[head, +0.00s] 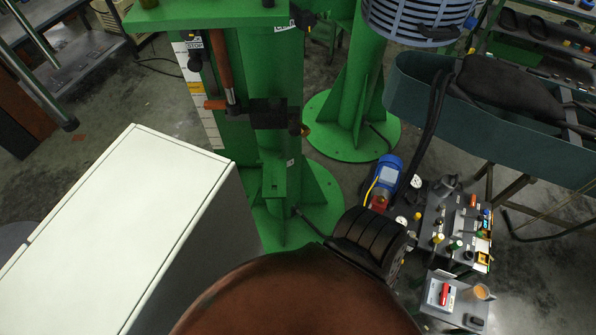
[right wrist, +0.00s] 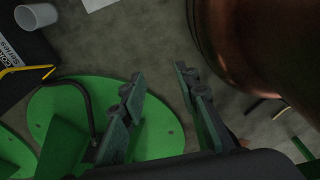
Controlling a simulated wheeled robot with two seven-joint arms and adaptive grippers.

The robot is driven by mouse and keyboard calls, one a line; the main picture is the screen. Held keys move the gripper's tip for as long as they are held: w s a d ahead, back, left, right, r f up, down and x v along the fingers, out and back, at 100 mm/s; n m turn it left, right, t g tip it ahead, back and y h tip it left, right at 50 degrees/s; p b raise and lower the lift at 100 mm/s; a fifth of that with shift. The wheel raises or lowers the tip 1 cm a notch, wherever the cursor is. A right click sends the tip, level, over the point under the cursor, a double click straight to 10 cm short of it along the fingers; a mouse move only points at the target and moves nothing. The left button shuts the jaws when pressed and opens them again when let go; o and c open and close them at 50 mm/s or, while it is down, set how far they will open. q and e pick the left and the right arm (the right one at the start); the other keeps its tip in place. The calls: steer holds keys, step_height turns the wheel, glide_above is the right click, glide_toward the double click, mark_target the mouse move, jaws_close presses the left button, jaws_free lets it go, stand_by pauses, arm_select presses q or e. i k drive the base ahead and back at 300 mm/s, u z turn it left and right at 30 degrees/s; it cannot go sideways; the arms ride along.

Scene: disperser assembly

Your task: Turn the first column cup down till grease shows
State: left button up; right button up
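In the head view the nearer green column (head: 271,80) stands upright on a round base plate with ribs. A black clamp (head: 265,112) with orange handles sits on it. A second green column (head: 347,90) stands behind to the right. I cannot make out the grease cup or any grease for certain. In the right wrist view my right gripper (right wrist: 160,76) is open, with nothing between its fingers. A round green base plate (right wrist: 60,107) lies beyond and left of the fingers. My left gripper is not in view, and the head view shows neither gripper clearly.
A large brown rounded body (head: 295,295) fills the head view's bottom; a copper-coloured curved surface (right wrist: 245,45) is close right of my right gripper. A white-topped cabinet (head: 125,225) stands left. Small equipment (head: 455,225) stands right. A white cup (right wrist: 36,16) shows at upper left.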

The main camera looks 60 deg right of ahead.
mark_target(305, 129)
steer(key=z, duration=0.45)
steer(key=k, duration=1.05)
steer(key=z, duration=1.35)
steer(key=i, duration=1.35)
steer(key=u, duration=0.65)
